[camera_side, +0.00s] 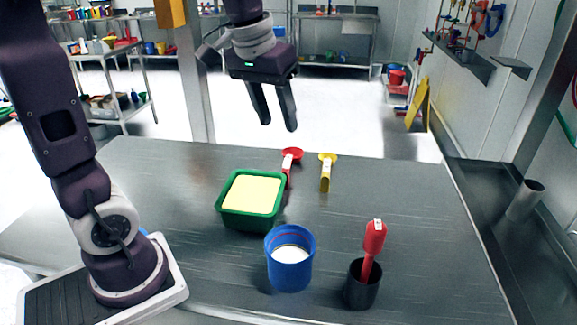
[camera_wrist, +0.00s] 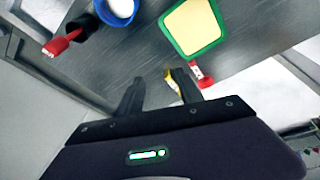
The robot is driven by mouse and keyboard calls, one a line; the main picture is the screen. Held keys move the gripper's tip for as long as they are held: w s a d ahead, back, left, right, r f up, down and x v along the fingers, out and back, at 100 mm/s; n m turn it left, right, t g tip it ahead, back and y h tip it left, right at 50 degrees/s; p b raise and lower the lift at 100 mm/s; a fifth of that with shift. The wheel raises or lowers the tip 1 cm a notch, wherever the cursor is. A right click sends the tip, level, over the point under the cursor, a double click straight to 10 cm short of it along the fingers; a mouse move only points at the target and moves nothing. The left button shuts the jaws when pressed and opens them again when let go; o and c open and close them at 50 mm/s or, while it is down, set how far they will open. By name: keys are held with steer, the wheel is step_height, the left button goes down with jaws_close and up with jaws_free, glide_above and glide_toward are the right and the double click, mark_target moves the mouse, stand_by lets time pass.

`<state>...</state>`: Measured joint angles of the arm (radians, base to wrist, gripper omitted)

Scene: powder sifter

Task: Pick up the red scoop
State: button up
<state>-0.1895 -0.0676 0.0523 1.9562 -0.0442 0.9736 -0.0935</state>
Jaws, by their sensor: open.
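The red scoop (camera_side: 292,156) lies on the metal table behind the green tub, its handle partly hidden by the tub. In the wrist view the red scoop (camera_wrist: 205,80) lies just right of the right finger, with a white patch on its handle. My gripper (camera_side: 278,125) is open and empty, up in the air above the far part of the table.
A yellow scoop (camera_side: 325,175) lies right of the red one. The green tub (camera_side: 247,222) holds yellow material. A blue cup (camera_side: 290,272) with white contents stands in front. A red-handled tool (camera_side: 374,238) stands in a black cup (camera_side: 360,292). The table's right side is clear.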

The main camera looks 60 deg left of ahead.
steer(key=w+a+f+n+g, duration=0.1)
steer(key=w+a+f+n, duration=0.1)
steer(key=w+a+f, duration=0.3)
steer(key=n+g, duration=0.2)
steer(key=n, duration=0.1)
glide_above(288, 158)
steer(key=f, duration=1.4)
steer(key=shift+a, duration=0.4)
steer(key=f, duration=0.6)
steer(key=shift+d+f, duration=0.35)
steer(key=shift+d, duration=0.05)
jaws_close()
